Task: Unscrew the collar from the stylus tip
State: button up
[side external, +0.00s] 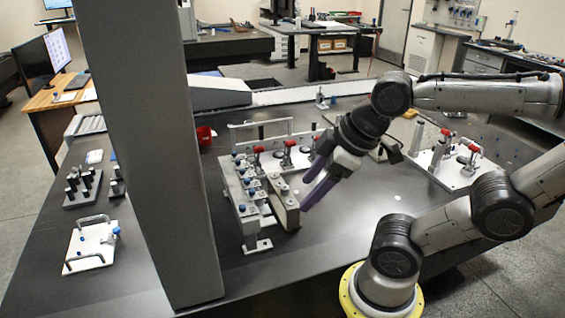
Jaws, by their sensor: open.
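My gripper (311,190) hangs over the middle of the dark table, with its purple fingers pointing down and to the left. It is open, and I see nothing between the fingers. Its fingers are just right of a grey fixture (249,215) that carries several small blue-topped parts. From this view I cannot tell whether the fingers touch the fixture's tan end block (285,203). The stylus tip and its collar are too small to make out, or are hidden.
A grey column (150,150) rises at the left. Red-handled clamps (289,144) stand behind the fixture, and another clamp plate (455,170) lies at the right. A dark rack of pegs (82,187) and a white handled plate (91,245) lie left. The table's (330,262) front middle is clear.

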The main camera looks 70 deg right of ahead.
jog(key=w+d+r+n+h, duration=0.1)
jog(key=w+d+r+n, duration=0.2)
jog(key=w+r+n, duration=0.35)
jog(key=n+g, duration=0.6)
jog(key=n, duration=0.2)
send_over(285, 187)
jog(key=a, duration=0.2)
notch_tip(285, 187, down, 19)
jog(key=shift+m+h, duration=0.25)
jog(key=shift+h, duration=0.05)
jog(key=f, duration=0.4)
jog(key=d+f, duration=0.1)
jog(key=f, duration=0.8)
jog(key=shift+d+f, duration=0.35)
grip_shut()
